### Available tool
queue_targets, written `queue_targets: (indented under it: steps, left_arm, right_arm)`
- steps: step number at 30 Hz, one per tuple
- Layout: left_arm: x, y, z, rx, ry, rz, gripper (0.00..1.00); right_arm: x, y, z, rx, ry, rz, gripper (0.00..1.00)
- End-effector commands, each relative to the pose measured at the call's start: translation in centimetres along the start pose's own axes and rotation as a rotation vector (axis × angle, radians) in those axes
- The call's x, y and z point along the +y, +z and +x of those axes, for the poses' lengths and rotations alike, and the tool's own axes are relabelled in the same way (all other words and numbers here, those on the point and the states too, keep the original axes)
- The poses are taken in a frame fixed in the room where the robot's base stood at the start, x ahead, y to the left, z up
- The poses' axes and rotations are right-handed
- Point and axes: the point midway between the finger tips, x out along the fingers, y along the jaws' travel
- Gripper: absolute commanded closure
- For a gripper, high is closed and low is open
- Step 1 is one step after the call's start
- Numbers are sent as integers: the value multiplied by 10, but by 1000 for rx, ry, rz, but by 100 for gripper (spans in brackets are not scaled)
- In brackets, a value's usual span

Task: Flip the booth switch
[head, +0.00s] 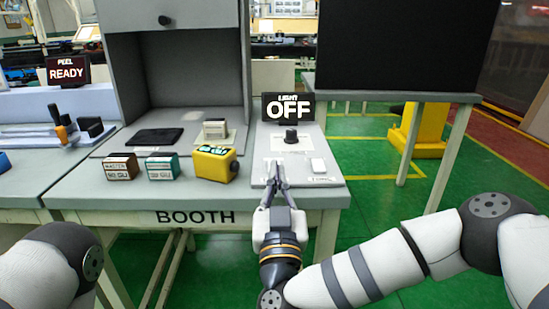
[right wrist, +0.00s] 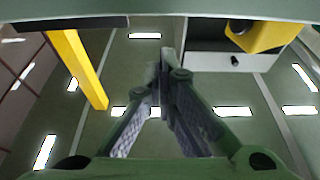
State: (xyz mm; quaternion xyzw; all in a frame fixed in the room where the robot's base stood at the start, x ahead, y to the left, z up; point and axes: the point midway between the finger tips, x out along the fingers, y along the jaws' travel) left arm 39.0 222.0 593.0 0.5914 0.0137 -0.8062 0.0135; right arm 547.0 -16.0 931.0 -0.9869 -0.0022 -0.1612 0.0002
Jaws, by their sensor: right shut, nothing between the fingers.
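The booth's light panel (head: 257,176) is a pale plate at the right end of the table marked BOOTH. A black sign (head: 288,107) at its back reads LIGHT OFF. A black knob (head: 291,136) stands in front of the sign, and a small white block (head: 318,165) sits near the panel's right edge. My right gripper (head: 276,166) is shut and empty, its fingertips over the front left part of the panel; they hide what lies beneath, and I cannot tell if they touch. The shut fingers also show in the right wrist view (right wrist: 165,57). My left gripper is out of view.
A yellow device (head: 214,164), a teal box (head: 162,168) and a brown box (head: 122,167) stand left of the panel. A grey booth housing (head: 180,60) rises behind them. A table with a large black board (head: 403,45) stands at the right, over green floor.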

Motion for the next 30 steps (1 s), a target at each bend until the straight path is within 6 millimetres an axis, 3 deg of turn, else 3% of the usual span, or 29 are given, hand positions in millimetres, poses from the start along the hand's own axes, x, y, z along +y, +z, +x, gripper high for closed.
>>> queue_targets:
  steps: [6,18,21,23,25,27,29,30]
  left_arm:
    - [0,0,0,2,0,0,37]
    - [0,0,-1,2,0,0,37]
    - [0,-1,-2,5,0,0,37]
    - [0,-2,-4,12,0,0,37]
    - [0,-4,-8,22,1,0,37]
    - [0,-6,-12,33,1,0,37]
    - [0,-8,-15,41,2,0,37]
    - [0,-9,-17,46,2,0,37]
  right_arm:
    - [-1,5,-34,1,-2,2,100]
    - [-1,6,-41,2,-1,2,100]
    - [-9,17,-50,-43,-56,10,100]
    - [-21,40,-71,-135,-153,25,100]
    - [-35,81,-113,-315,-296,54,100]
    - [-38,123,-169,-541,-417,81,100]
    - [-28,154,-220,-742,-478,97,100]
    - [-17,171,-254,-878,-501,104,100]
